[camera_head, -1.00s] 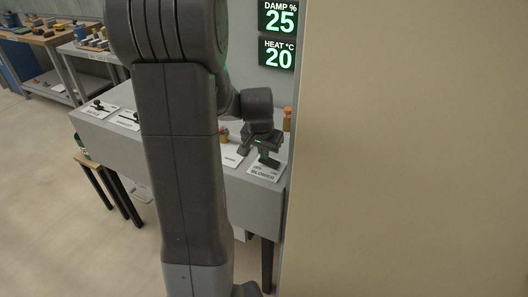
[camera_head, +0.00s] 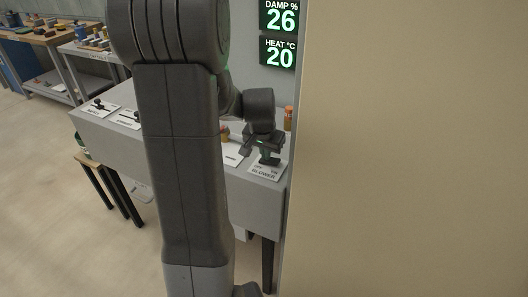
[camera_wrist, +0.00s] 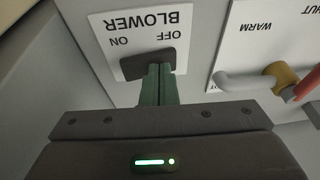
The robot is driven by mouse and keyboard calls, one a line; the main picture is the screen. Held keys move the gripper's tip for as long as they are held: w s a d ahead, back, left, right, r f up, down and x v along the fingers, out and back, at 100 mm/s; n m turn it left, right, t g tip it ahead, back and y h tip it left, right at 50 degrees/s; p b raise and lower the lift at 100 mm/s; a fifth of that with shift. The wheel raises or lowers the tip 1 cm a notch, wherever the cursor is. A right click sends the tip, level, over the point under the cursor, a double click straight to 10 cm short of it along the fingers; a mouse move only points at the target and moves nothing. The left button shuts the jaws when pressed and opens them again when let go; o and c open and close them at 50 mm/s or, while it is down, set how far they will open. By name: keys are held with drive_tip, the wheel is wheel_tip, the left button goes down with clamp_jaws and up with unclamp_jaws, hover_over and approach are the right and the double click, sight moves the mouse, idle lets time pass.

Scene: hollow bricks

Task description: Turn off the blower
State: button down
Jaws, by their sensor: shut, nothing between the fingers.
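The blower switch is a dark rocker (camera_wrist: 140,66) on a white plate (camera_wrist: 110,22) lettered BLOWER, upside down in the wrist view. ON is lettered at its left and OFF at its right. My gripper (camera_wrist: 160,70) is shut and empty, with its green fingertips at the OFF-side half of the rocker. They overlap the rocker in the picture; I cannot tell whether they press it. In the head view the BLOWER plate (camera_head: 264,173) lies at the right end of a grey bench, with my gripper (camera_head: 266,158) right over it. The rocker's tilt is unclear.
The grey bench (camera_head: 255,195) holds other labelled plates. Wall displays (camera_head: 279,18) read damp 26 and heat 20. A large beige panel (camera_head: 410,150) fills the right.

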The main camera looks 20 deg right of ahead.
drive_tip(key=shift+s+d+r, duration=0.15)
drive_tip(key=shift+s+d, duration=0.1)
drive_tip(key=shift+s, duration=0.1)
drive_tip(key=shift+r, duration=0.25)
drive_tip(key=r+p, duration=0.3)
drive_tip(key=shift+w+a+r, duration=0.15)
drive_tip(key=shift+w+r, duration=0.1)
drive_tip(key=shift+r, duration=0.05)
drive_tip(key=a+r, duration=0.4)
drive_tip(key=r, duration=0.5)
drive_tip(key=shift+b, duration=0.3)
drive_tip(key=shift+w, duration=0.1)
